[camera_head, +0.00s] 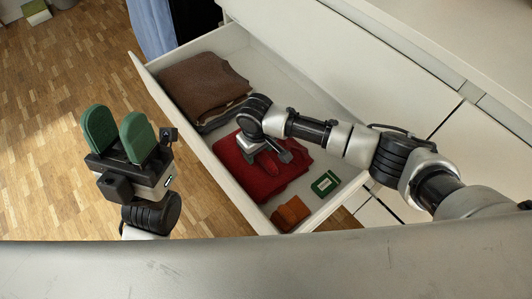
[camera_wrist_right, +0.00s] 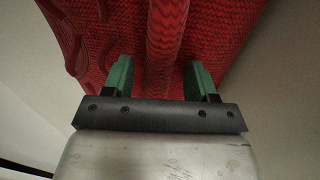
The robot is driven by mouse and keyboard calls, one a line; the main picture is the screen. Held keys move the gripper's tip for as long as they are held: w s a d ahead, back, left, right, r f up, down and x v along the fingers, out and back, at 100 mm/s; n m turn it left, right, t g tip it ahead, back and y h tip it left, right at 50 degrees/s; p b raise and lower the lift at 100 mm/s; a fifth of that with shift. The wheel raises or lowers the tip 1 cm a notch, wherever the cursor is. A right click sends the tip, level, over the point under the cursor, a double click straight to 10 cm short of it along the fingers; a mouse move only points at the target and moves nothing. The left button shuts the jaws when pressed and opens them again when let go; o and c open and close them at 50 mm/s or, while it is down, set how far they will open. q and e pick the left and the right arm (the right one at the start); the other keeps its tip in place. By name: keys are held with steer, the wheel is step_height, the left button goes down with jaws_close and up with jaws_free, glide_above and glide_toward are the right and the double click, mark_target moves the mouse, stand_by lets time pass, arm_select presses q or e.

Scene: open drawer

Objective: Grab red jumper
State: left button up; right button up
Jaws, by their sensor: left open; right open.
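The red jumper (camera_head: 266,182) lies folded in the open drawer (camera_head: 233,178). It also fills the upper part of the right wrist view (camera_wrist_right: 120,45), with a raised knitted fold (camera_wrist_right: 166,40) running between my fingers. My right gripper (camera_wrist_right: 160,78) is open, its two green fingers on either side of that fold, close to or touching the knit. In the head view my right gripper (camera_head: 270,153) is over the jumper's upper part, its fingertips hidden. My left gripper (camera_head: 119,130) is open and empty, raised outside the drawer to the left, green pads upward.
A folded brown garment (camera_head: 203,84) lies at the drawer's far end. A green box (camera_head: 325,184) and an orange-brown item (camera_head: 291,212) lie at the near end. The drawer walls surround the jumper. Blue fabric (camera_head: 152,25) hangs behind. Wooden floor (camera_head: 50,150) is clear at left.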

jaws_close()
stand_by(0.4)
steer(key=shift+r, duration=0.2)
